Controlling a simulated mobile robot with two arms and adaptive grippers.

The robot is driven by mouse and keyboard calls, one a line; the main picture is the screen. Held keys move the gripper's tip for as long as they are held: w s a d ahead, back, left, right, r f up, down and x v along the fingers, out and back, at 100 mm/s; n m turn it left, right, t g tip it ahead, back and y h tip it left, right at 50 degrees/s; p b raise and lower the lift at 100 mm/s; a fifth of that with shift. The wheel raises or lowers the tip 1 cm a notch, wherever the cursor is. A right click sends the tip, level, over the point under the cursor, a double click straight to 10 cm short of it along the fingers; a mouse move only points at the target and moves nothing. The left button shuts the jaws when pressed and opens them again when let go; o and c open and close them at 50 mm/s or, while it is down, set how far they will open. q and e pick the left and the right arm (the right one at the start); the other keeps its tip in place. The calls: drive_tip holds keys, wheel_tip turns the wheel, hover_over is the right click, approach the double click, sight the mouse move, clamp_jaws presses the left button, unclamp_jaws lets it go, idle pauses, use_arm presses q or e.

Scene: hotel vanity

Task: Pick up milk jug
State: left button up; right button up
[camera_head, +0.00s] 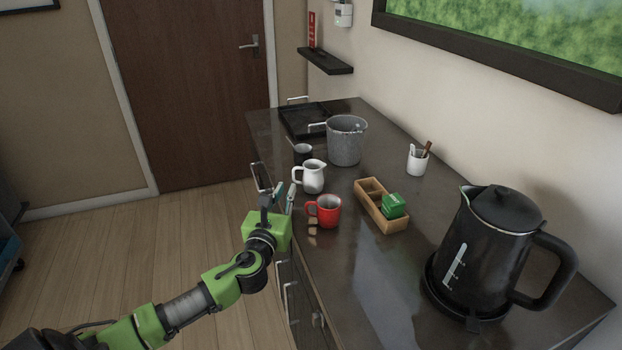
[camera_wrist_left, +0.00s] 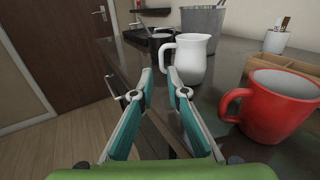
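The white milk jug (camera_head: 313,176) stands upright on the dark counter, its handle on the left side. In the left wrist view the jug (camera_wrist_left: 193,58) is just beyond the fingertips, slightly right of centre, with its handle facing the fingers. My left gripper (camera_head: 278,193) is at the counter's front edge, left of and nearer than the jug. In the left wrist view the gripper (camera_wrist_left: 160,80) has its teal fingers apart, with nothing seen between them. My right gripper is in neither view.
A red mug (camera_head: 328,213) stands close to the right of my left gripper. A dark cup (camera_head: 303,153) and a grey bucket (camera_head: 346,142) stand behind the jug. A wooden box (camera_head: 371,203) and a black kettle (camera_head: 490,250) are further right.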

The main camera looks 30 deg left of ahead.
sight(308, 177)
use_arm(q)
drive_tip(key=shift+w+a, duration=0.15)
drive_tip(key=shift+w, duration=0.4)
drive_tip(key=x, duration=0.4)
drive_tip(key=shift+w+p, duration=0.25)
drive_tip(key=shift+p, duration=0.1)
clamp_jaws()
drive_tip(key=shift+r, duration=0.2)
